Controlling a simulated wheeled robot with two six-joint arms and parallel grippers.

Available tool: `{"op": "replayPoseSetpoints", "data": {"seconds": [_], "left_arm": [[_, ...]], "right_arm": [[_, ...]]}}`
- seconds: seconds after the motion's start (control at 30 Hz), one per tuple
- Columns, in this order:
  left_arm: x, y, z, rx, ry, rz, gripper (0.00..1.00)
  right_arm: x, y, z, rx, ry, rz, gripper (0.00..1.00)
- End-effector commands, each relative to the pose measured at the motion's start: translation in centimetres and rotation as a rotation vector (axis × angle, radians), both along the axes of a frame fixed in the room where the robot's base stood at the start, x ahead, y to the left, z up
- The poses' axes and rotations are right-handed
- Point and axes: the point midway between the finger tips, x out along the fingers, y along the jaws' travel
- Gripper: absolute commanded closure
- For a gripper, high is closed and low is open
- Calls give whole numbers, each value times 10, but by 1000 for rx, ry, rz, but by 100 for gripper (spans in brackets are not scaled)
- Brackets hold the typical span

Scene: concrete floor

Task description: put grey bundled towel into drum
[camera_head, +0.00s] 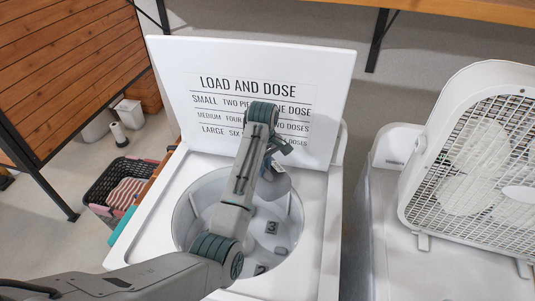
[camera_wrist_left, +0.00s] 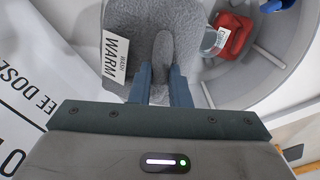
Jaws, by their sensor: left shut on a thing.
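The grey bundled towel (camera_wrist_left: 165,25) shows in the left wrist view, fuzzy and rounded, with a white "WASH WARM" tag (camera_wrist_left: 115,57) at its left. My left gripper (camera_wrist_left: 160,88) is shut on a narrow grey part of it between its two fingers. In the head view my left arm reaches over the open washer and its wrist bends down near the lid, hiding most of the gripper and towel. The drum (camera_head: 187,223) is a round pale grey tub below; it also shows behind the towel in the left wrist view (camera_wrist_left: 285,55). My right gripper is out of view.
The white lid (camera_head: 335,85) stands open behind the drum. A red item (camera_wrist_left: 233,35) with a label shows beside the towel. A white box fan (camera_head: 410,195) stands on a white machine at right. A dark basket (camera_head: 105,180) is on the floor at left.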

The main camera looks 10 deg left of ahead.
Motion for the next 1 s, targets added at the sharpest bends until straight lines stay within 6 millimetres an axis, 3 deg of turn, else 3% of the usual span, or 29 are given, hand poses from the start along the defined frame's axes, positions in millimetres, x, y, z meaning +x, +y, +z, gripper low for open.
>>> {"op": "replayPoseSetpoints", "data": {"seconds": [0.1, 0.23, 0.67, 1.0], "left_arm": [[-1, 0, -6, 0, 2, 0, 100], [-1, 0, -18, 0, 2, 0, 100], [-1, 0, -70, 1, 2, 1, 100], [-1, 0, -111, 0, 2, 0, 100]], "right_arm": [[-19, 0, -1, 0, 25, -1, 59], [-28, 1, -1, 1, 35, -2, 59], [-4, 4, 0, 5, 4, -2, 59], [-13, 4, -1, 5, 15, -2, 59]]}}
